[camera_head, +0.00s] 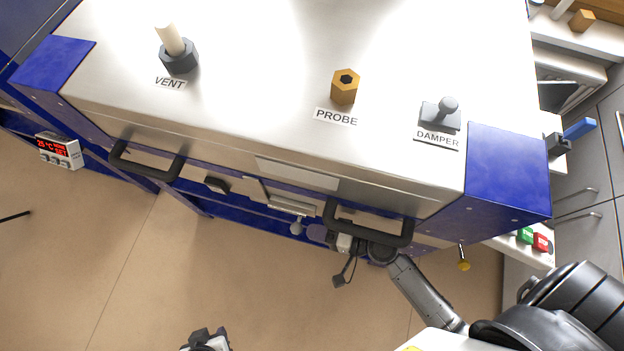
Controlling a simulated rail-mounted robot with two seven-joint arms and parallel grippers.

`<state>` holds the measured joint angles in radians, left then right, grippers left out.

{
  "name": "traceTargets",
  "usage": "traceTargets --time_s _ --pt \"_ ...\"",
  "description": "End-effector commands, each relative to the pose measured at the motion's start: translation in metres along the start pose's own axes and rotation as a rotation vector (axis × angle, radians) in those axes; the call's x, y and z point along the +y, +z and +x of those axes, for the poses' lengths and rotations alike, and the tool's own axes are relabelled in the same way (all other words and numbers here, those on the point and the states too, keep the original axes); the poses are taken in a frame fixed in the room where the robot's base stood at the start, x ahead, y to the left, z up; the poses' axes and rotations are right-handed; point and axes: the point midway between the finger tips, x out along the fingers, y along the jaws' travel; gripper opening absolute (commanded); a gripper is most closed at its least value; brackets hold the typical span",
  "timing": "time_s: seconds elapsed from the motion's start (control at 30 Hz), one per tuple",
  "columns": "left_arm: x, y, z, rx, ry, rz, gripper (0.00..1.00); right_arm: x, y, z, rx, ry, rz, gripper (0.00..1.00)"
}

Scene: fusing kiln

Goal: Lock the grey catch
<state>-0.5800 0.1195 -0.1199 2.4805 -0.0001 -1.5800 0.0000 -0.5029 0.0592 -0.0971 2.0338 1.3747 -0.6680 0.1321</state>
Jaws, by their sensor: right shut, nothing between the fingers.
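The grey catch (292,207) is on the front of the kiln, below the lid's front edge and between the two black handles. A small round grey knob (297,227) hangs just below it. My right gripper (338,241) is shut and empty, just right of the knob and partly hidden behind the right black handle (370,228). I cannot tell whether it touches the catch. My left gripper (207,339) is low at the bottom edge, well away from the kiln; its finger opening is unclear. The kiln lid (240,110) appears lowered.
The lid carries a vent plug (178,52), a brass probe fitting (345,86) and a damper knob (443,112). The left black handle (145,163) juts out in front. A temperature display (59,151) is at left. Green and red buttons (534,238) are at right. The floor in front is clear.

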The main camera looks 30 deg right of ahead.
Motion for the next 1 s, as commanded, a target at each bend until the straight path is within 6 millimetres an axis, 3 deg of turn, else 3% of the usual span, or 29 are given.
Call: traceTargets --time_s 0.6,0.83,1.0 --pt "0.0 0.0 0.0 0.0 0.0 0.0 0.38 -0.001 0.0 0.012 0.0 0.0 0.0 0.0" --pt "0.0 -0.002 -0.006 -0.001 0.0 0.0 0.38 -0.006 0.0 0.038 -0.002 -0.003 -0.002 0.0" --pt "0.0 -0.002 -0.005 0.0 0.0 0.001 0.38 -0.005 0.0 0.041 0.0 -0.002 0.0 0.0"
